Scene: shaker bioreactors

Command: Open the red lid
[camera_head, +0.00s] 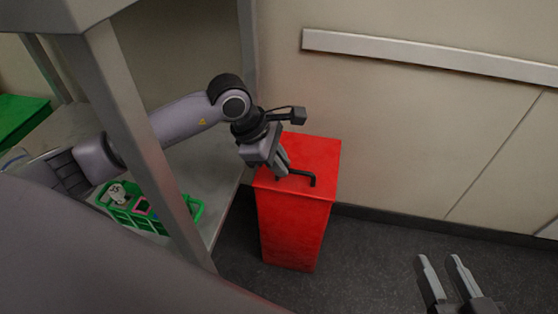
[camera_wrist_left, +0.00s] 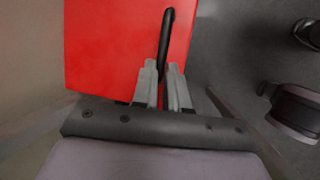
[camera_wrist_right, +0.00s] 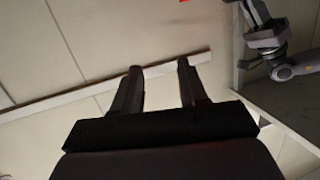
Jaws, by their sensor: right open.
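The red lid (camera_head: 312,150) forms the top of a tall red box (camera_head: 292,232) standing on the floor by the wall. The lid looks flat and closed on the box. A black bar handle (camera_head: 301,172) sits on its front part. My left gripper (camera_head: 283,170) is at the handle's left end, above the lid. In the left wrist view, the black handle (camera_wrist_left: 166,35) runs between its two close fingers (camera_wrist_left: 162,75), which look shut on it. My right gripper (camera_head: 443,262) is open and empty, apart from the box, at the lower right.
A grey shelf unit (camera_head: 122,100) with a post stands left of the box, close to my left arm. A green rack (camera_head: 170,222) with items sits on its shelf. A rail (camera_head: 420,52) runs along the wall. The floor (camera_head: 375,260) right of the box is clear.

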